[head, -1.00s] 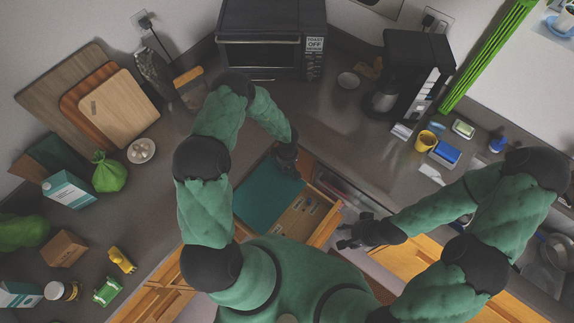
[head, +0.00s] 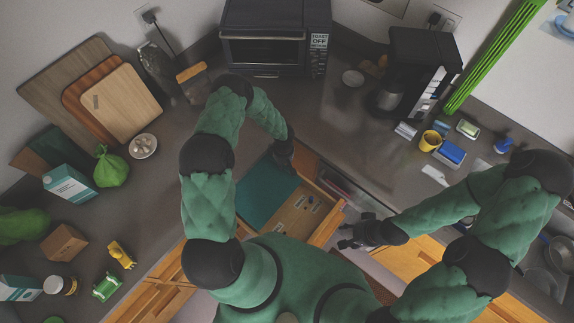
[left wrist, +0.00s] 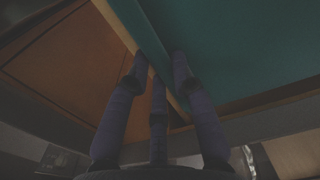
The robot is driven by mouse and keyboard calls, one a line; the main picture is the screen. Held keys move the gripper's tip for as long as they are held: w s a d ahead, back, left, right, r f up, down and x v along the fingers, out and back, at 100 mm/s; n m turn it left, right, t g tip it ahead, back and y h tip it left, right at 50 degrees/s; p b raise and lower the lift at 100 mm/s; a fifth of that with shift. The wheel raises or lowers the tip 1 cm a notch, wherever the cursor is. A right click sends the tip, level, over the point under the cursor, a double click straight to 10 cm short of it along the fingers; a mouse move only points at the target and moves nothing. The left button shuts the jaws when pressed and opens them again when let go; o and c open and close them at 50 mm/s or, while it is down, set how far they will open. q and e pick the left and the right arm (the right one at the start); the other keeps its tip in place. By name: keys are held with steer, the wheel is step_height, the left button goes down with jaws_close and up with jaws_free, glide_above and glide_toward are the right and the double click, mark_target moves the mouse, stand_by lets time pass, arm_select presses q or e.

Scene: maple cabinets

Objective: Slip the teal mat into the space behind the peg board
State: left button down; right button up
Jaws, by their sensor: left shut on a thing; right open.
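The teal mat (head: 262,195) is a flat sheet at the open wooden drawer, covering its left part in the head view. My left gripper (head: 284,158) is shut on the mat near its far edge. In the left wrist view the mat (left wrist: 225,45) runs down between the fingers (left wrist: 160,75), beside a pale wooden edge. A brown panel with small pale marks (head: 300,217), seemingly the peg board, lies right of the mat and is partly covered. I cannot tell whether the mat touches it. My right gripper (head: 357,234) is open and empty, right of the drawer.
The drawer's wooden side (head: 330,222) stands between the panel and my right gripper. The counter behind holds a toaster oven (head: 274,45) and a coffee maker (head: 420,75). Cutting boards (head: 120,105) and a green bag (head: 111,167) are at left. The counter between is mostly clear.

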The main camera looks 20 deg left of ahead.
arm_select(q)
steer(key=shift+w+a, duration=0.2)
steer(key=shift+a, duration=0.55)
steer(key=shift+w+a, duration=0.2)
steer(key=shift+a, duration=0.55)
steer(key=c, duration=1)
jaws_free()
step_height(320, 180, up, 12)
